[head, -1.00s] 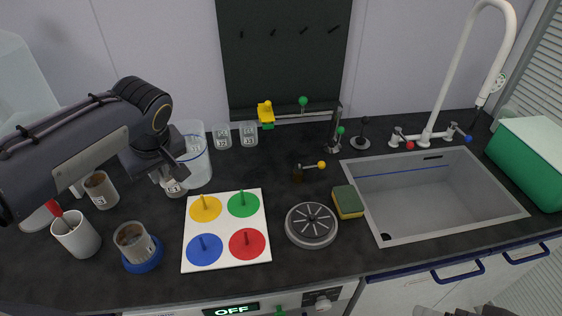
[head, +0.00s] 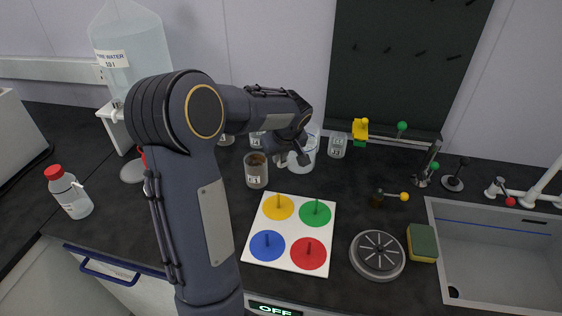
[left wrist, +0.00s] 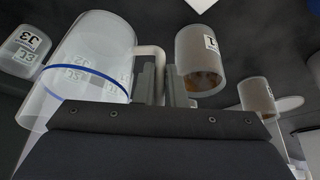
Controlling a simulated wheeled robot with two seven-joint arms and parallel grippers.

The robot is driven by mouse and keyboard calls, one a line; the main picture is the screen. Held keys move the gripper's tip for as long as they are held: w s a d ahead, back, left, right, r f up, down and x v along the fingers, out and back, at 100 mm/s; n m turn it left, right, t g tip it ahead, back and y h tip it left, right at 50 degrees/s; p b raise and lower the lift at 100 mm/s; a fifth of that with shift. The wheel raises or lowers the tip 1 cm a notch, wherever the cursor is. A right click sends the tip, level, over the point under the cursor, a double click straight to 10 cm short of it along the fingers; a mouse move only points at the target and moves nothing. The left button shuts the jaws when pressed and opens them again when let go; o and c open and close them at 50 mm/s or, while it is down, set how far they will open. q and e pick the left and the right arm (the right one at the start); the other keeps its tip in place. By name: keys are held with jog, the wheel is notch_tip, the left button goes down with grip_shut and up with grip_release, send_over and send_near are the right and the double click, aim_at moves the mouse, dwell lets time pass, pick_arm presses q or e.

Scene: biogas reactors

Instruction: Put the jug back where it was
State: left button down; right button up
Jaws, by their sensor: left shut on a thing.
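The jug (head: 308,152) is a clear, wide vessel toward the back of the counter in the head view. In the left wrist view the jug (left wrist: 88,62) has a blue line round it and a pale handle on its right side. My left gripper (head: 291,160) is shut on the handle, left of the jug in the head view. The fingers (left wrist: 160,85) also show at the handle in the left wrist view. The jug's lower part is partly hidden, and I cannot tell whether it touches the counter. My right gripper is not in view.
A brown-stained jar (head: 256,172) stands close left of the gripper, and a clear jar (head: 338,146) stands right of the jug. In front lies a white board (head: 290,232) with coloured discs. A water tank (head: 130,60) and a red-capped bottle (head: 70,195) are at left.

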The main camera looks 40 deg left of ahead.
aim_at(281, 166)
pick_arm(q)
jog(key=shift+w+a+f, duration=0.2)
jog(key=shift+w+f, duration=0.2)
jog(key=shift+f, duration=0.15)
jog(key=shift+f+p, duration=0.4)
jog(key=shift+f, duration=1.05)
jog(key=shift+f, duration=0.15)
jog(key=c, duration=1.5)
grip_release()
